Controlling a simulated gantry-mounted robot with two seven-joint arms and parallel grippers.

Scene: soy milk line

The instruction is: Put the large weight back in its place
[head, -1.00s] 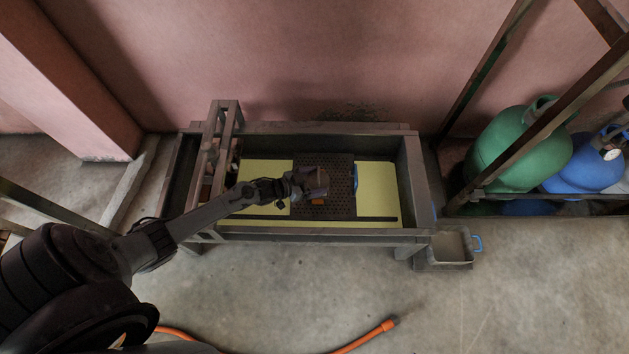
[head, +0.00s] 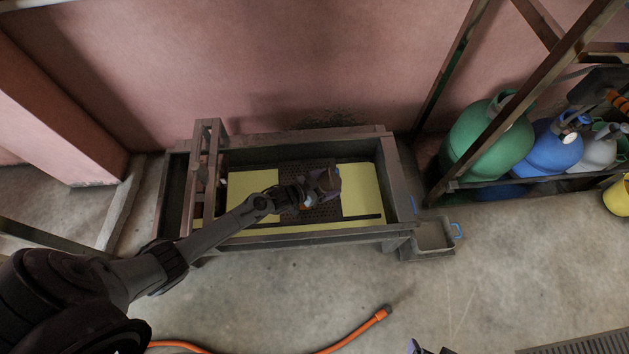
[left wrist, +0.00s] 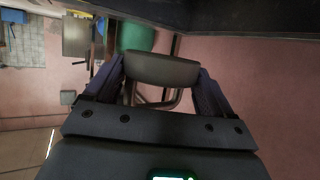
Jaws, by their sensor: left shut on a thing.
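My left gripper (head: 308,190) is over the trough in the head view, shut on a grey-brown block that looks like the large weight (head: 327,182). In the left wrist view the weight (left wrist: 162,68) shows as a rounded grey block between the two fingers. It appears held above the dark perforated plate (head: 318,214), hiding part of the plate's right side. Small dark tips at the bottom edge of the head view may be my right gripper (head: 430,349); its jaws cannot be made out.
The trough (head: 399,188) holds yellow sheeting (head: 362,190) under the plate, with a wooden frame (head: 207,165) at its left end. A grey tray (head: 434,236) sits at its right. Green (head: 487,142) and blue (head: 549,150) containers stand on a rack. An orange hose (head: 350,333) lies on the floor.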

